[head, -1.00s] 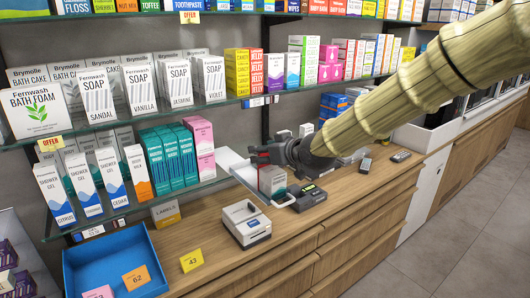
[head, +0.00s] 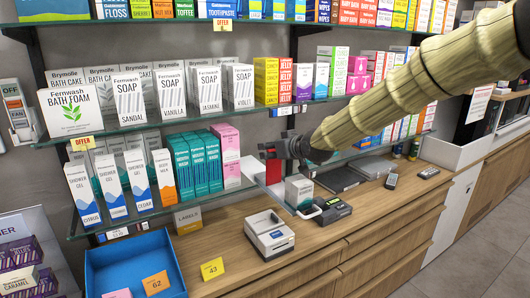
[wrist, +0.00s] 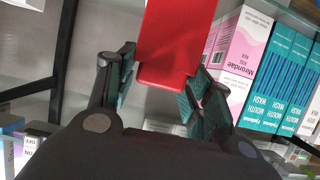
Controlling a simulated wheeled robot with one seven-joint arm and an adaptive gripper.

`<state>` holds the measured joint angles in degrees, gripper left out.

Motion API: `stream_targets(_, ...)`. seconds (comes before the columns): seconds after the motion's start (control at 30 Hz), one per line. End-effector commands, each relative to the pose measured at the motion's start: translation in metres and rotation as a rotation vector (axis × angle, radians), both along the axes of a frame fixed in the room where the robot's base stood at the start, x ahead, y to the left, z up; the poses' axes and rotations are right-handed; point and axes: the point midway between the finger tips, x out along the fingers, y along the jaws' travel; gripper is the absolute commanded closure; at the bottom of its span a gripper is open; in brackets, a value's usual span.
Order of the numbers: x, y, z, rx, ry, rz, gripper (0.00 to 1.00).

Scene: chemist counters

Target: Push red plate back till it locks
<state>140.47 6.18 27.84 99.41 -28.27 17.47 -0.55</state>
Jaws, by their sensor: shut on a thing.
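The red plate (wrist: 178,42) fills the upper middle of the wrist view, between the two fingers of my gripper (wrist: 163,88). The fingers are shut on its sides near its end; its other end runs out of the top of the picture. In the head view my gripper (head: 268,152) is beside the right end of the lower shelf, above the counter. A red part of the plate (head: 273,172) shows just below it, next to a pale panel (head: 252,170). Whether the plate touches anything behind it is hidden.
A pink box and teal mouthwash boxes (head: 205,162) stand close left of my gripper. A small white-and-teal box (head: 299,190) and a card terminal (head: 325,210) are on the counter below. A dark upright (wrist: 65,60) is left in the wrist view.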

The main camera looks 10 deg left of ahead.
Motion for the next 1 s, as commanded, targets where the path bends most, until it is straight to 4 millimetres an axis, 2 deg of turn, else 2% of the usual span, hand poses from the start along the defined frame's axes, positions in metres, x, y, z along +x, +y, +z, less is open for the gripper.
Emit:
stream_targets(0.13, 0.000, -0.001, 0.001, 0.000, -0.001, -0.001, 0.92)
stream_targets(0.17, 0.000, 0.000, 0.001, 0.000, -0.001, -0.001, 0.45)
stream_targets(0.2, 0.000, 0.000, 0.001, 0.000, -0.001, -0.001, 0.38)
stream_targets(0.23, 0.000, 0.000, 0.001, 0.001, -0.001, 0.000, 0.36)
stream_targets(0.67, -0.005, -0.001, 0.003, 0.000, 0.000, 0.002, 0.36)
stream_targets(1.0, -0.043, -0.032, 0.024, 0.003, -0.001, 0.001, 0.36)
